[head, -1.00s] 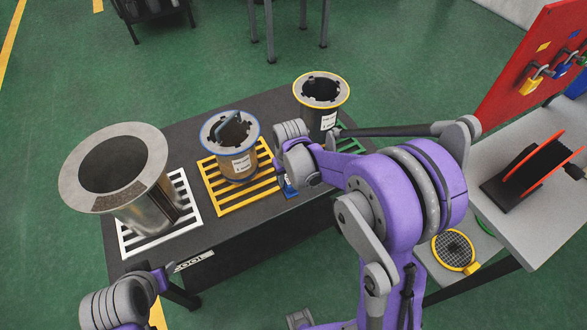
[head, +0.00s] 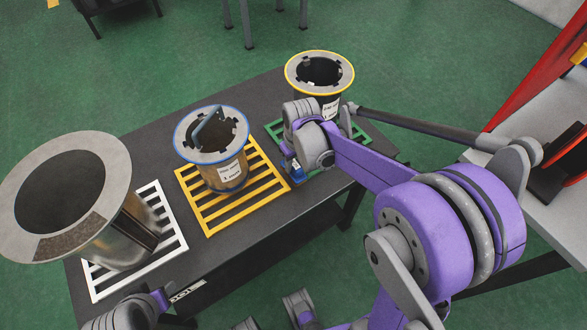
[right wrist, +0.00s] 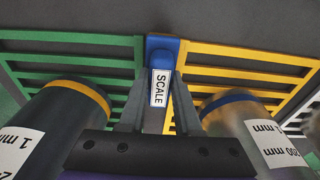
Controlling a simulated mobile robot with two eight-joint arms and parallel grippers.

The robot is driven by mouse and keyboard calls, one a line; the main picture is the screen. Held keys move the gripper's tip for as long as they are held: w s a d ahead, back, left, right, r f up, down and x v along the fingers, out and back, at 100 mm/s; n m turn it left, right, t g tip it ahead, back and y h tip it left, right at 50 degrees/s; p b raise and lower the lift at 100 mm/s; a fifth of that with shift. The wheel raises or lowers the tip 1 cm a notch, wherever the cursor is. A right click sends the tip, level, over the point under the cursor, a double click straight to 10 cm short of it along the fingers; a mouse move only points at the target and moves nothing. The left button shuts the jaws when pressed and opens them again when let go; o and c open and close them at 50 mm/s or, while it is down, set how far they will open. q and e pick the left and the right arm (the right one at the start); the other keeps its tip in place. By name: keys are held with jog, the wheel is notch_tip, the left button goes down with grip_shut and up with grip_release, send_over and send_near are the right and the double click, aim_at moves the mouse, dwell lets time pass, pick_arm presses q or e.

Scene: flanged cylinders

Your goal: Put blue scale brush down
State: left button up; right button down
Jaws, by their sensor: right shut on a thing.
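My right gripper (head: 295,172) is low over the black table, between the blue-rimmed and yellow-rimmed flanged cylinders. In the right wrist view its two fingers (right wrist: 157,108) are shut on the blue scale brush (right wrist: 163,50), whose white label reads SCALE. The brush lies across the seam between the green and yellow grates. In the head view only a small blue part of the brush (head: 297,176) shows under the gripper; I cannot tell if it touches the table. My left gripper (head: 160,299) is at the lower left edge, its fingers hidden.
The blue-rimmed cylinder (head: 229,176) stands on the yellow grate (head: 212,221). The yellow-rimmed cylinder (head: 300,92) stands at the green grate (head: 356,133). A large grey-flanged cylinder (head: 128,238) stands on the white grate (head: 96,282). Bare black table (head: 243,105) shows behind them.

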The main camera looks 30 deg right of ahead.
jog(key=shift+f, duration=1.4)
jog(key=shift+f+b, duration=0.2)
jog(key=shift+b, duration=0.15)
jog(key=c, duration=0.6)
grip_release()
jog(key=shift+r, duration=0.15)
